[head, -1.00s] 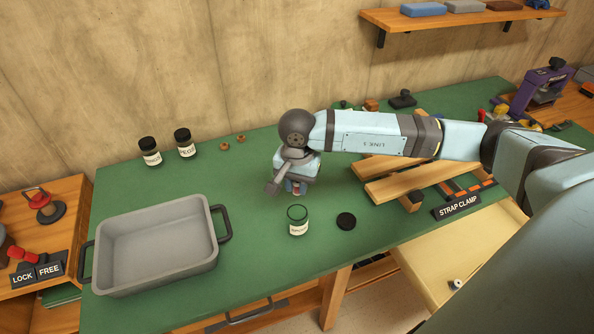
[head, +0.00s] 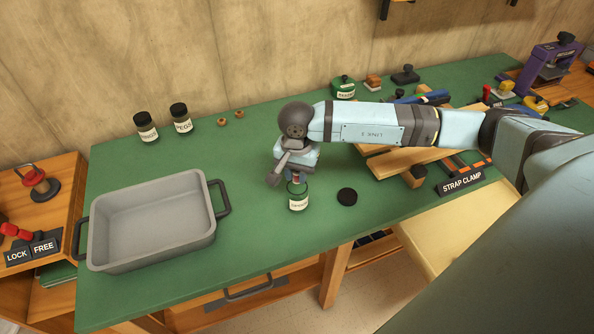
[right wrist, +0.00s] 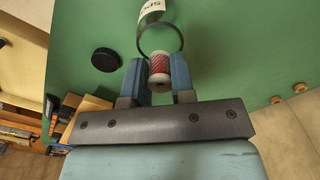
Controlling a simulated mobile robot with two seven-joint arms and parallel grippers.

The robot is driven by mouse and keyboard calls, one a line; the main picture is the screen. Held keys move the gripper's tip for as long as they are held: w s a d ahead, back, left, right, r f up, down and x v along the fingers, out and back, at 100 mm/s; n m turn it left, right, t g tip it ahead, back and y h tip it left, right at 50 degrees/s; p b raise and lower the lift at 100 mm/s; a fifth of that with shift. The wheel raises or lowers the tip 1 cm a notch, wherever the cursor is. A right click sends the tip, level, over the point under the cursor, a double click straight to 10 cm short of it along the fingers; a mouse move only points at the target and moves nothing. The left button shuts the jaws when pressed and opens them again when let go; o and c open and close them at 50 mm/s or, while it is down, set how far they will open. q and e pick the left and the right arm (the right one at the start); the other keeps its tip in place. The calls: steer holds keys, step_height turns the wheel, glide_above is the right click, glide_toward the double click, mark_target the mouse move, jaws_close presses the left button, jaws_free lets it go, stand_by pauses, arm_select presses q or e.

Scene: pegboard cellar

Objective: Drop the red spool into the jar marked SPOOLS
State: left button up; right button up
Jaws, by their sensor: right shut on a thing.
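The red spool (right wrist: 158,68), red thread between pale ends, is held between the two fingers of my right gripper (right wrist: 159,80). In the head view my right gripper (head: 297,176) is just above and behind the open jar (head: 298,201), which has a white label too small to read there. In the right wrist view the spool overlaps the near side of the jar's dark rim (right wrist: 161,24). I cannot tell whether it is inside the mouth. The black lid (head: 347,195) lies right of the jar. My left gripper is not in view.
A grey tray (head: 152,265) stands at the left of the green bench. Two lidded jars, one marked PEGS (head: 181,118), stand at the back. Wooden slats (head: 400,162) and a STRAP CLAMP sign (head: 461,182) lie to the right.

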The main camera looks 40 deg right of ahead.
stand_by(0.8)
steer(key=o, duration=1)
steer(key=shift+c, duration=0.2)
steer(key=shift+r+p, duration=1.1)
steer(key=shift+r, duration=2.4)
